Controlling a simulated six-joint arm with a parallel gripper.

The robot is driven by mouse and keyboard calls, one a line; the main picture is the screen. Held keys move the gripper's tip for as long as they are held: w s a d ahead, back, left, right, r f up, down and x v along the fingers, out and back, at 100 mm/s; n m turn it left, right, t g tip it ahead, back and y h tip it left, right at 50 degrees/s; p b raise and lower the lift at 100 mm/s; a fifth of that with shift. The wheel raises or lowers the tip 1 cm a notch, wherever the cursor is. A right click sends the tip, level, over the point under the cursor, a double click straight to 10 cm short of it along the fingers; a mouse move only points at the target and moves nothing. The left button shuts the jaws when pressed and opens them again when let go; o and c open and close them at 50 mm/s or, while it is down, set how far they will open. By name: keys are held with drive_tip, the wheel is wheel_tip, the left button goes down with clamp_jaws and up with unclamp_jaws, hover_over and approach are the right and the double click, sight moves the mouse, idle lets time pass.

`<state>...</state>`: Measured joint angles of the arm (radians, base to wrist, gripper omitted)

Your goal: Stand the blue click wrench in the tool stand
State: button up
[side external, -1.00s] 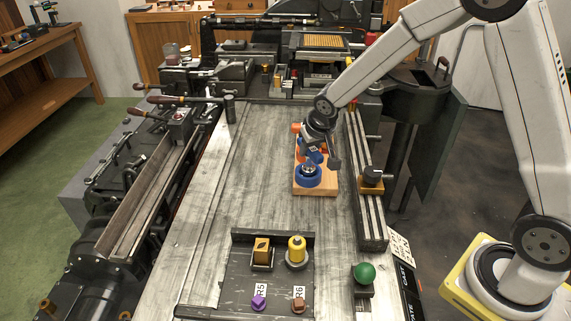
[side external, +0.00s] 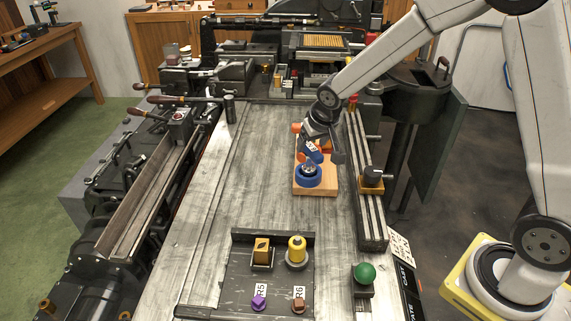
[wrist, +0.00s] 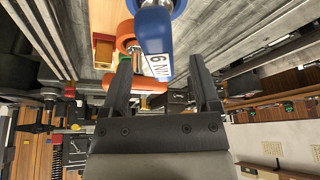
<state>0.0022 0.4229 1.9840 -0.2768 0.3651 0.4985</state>
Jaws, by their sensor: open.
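A blue tool with a white label reading "9 NM" (wrist: 155,45), which looks like the blue click wrench, is ahead of my fingers in the wrist view. In the side view its blue body (side external: 313,151) shows just below my gripper (side external: 322,150), above a wooden block (side external: 326,189). The block, apparently the tool stand, also carries a blue ring (side external: 308,180) around a metallic part. My gripper (wrist: 163,80) is open, with the tool's near end between or just beyond the fingertips. I cannot tell how the tool's lower part is seated.
An orange part (wrist: 126,36) is close beside the blue tool; orange also shows at the block's left (side external: 296,128). A slotted rail (side external: 370,205) runs to the right. A dark rack (side external: 240,265) with several coloured pieces is in front. The bench left of the block is clear.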

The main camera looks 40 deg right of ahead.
drive_tip(key=shift+v, duration=2.55)
drive_tip(key=shift+s, duration=0.1)
drive_tip(key=s+a+f+n+g+y, duration=0.1)
drive_tip(key=s+f+n, duration=0.2)
drive_tip(key=s, duration=1.4)
wheel_tip(320, 180, down, 2)
drive_tip(key=shift+f+g, duration=0.1)
drive_tip(key=shift+g, duration=0.3)
drive_tip(key=shift+a, duration=0.15)
